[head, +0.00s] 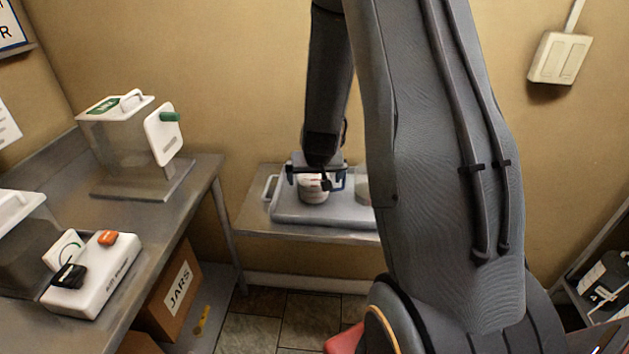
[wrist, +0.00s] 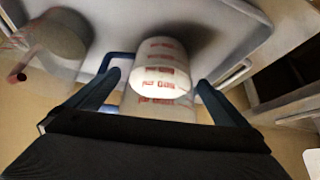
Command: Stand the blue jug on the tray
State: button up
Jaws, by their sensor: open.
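The jug with a blue handle (wrist: 119,61) and a white body with red print (wrist: 162,67) is between my fingers in the wrist view. In the head view its pale body (head: 313,193) appears upright over the grey tray (head: 290,214), with blue showing at its right. I cannot tell for certain whether its base touches the tray. The tray also shows in the wrist view (wrist: 222,38). My gripper (head: 317,177) is open, with one finger on each side of the jug in the wrist view (wrist: 160,95). I cannot tell whether the fingers touch it.
Another round container (wrist: 55,38) stands on the tray, mostly hidden by my arm in the head view. The tray lies on a low metal table (head: 252,212) against the wall. A left bench (head: 200,170) holds a clear-bodied machine (head: 118,135) and a white switch box (head: 92,280).

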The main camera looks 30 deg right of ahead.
jog(key=p+v, duration=0.1)
jog(key=v, duration=0.9)
jog(key=s+a+r+n+g+y, duration=0.1)
jog(key=s+a+n+g, duration=0.1)
jog(key=s+a, duration=0.5)
jog(key=s+a+r+n+g+y, duration=0.1)
jog(key=s+a+r+n+g, duration=0.1)
jog(key=s+a, duration=0.6)
jog(key=shift+s+r+n+y, duration=0.3)
jog(key=shift+s+r, duration=0.05)
jog(key=shift+s, duration=0.3)
jog(key=shift+g, duration=0.3)
notch_tip(320, 180, down, 5)
jog(key=b, duration=0.4)
jog(key=shift+w, duration=0.1)
